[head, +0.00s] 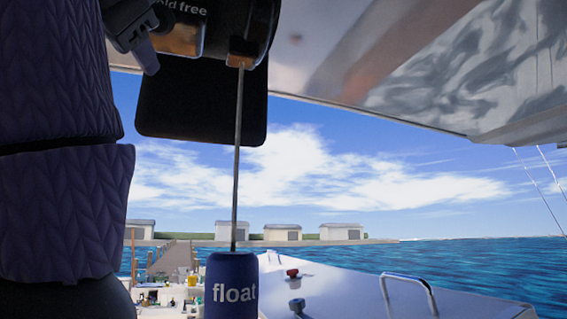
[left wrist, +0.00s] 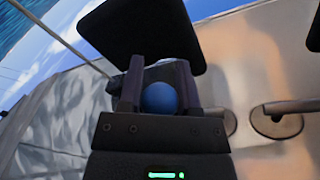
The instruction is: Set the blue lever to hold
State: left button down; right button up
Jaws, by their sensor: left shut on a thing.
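The blue lever's round knob (left wrist: 160,98) shows in the left wrist view, between the two fingers of my left gripper (left wrist: 157,90). The gripper is shut on it. In the head view my left gripper (head: 138,32) is at the top left, partly cut off by the frame edge, and the knob is not visible there. A dark rounded housing (head: 228,15) beside it carries white lettering, partly cut off, reading "old free". Which mark the lever stands at cannot be told. My right gripper is not in view.
A black plate (head: 201,101) hangs under the housing; it also shows in the left wrist view (left wrist: 140,30). A thin rod (head: 238,160) runs down to a blue cylinder (head: 231,285) lettered "float". A shiny hatch panel (head: 430,70) slopes overhead. A deck with a handle (head: 410,290) lies below right.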

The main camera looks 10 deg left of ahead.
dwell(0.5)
pick_arm(q)
jog(key=shift+c, duration=1.5)
grip_release()
jog(key=shift+s, duration=0.1)
jog(key=b+v, duration=0.2)
jog(key=v, duration=0.7)
jog(key=shift+s, duration=0.4)
jog(key=shift+d+f, duration=0.1)
